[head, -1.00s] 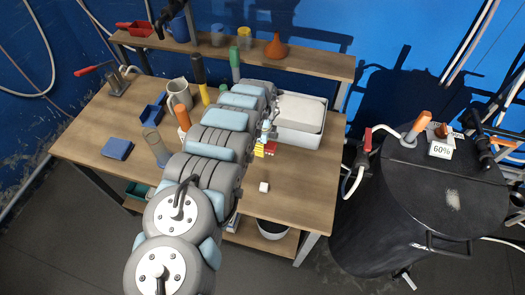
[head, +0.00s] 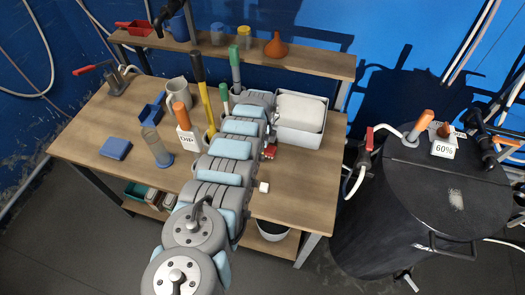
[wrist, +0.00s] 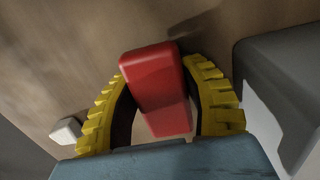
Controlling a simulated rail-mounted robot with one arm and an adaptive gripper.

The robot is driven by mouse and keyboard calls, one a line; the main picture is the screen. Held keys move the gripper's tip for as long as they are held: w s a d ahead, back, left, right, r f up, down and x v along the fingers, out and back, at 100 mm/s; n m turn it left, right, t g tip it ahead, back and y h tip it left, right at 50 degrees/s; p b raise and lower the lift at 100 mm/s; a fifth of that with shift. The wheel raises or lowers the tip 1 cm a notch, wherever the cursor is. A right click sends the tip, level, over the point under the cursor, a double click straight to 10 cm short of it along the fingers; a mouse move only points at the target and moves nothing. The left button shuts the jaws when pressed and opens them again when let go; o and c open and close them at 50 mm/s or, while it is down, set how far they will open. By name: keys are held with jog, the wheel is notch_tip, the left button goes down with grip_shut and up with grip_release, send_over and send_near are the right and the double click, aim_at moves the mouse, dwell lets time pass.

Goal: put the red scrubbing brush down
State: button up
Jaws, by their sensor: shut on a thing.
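The red scrubbing brush (wrist: 155,80) sits between the yellow toothed fingers of my gripper (wrist: 160,105) in the wrist view, and the gripper is shut on it. The brush also shows as a small red patch (head: 270,151) beside my arm in the head view, just in front of the grey tub. My arm hides most of the gripper there. The brush is over the wooden table (head: 300,200); I cannot tell whether it touches the top.
A grey tub with a white block (head: 300,112) stands right behind the brush. A small white cube (head: 264,187) lies nearer the front. Bottles, including one labelled DIP (head: 188,138), stand left of my arm. The table's right front is mostly clear.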

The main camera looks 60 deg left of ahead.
jog(key=shift+f+b, duration=0.55)
jog(key=shift+f, duration=0.05)
jog(key=o, duration=1.2)
jog(key=shift+o, duration=0.2)
jog(key=shift+s+r+p, duration=0.1)
jog(key=shift+r+p, duration=0.3)
jog(key=shift+r, duration=0.05)
notch_tip(320, 180, up, 2)
jog(key=shift+r+p, duration=0.25)
jog(key=shift+p, duration=0.25)
jog(key=r, duration=0.2)
jog(key=w+r, duration=0.1)
jog(key=shift+a+r, duration=0.1)
jog(key=shift+a, duration=0.15)
notch_tip(320, 180, up, 12)
jog(key=shift+f+p, duration=0.2)
jog(key=shift+p, duration=0.1)
jog(key=shift+r, duration=0.1)
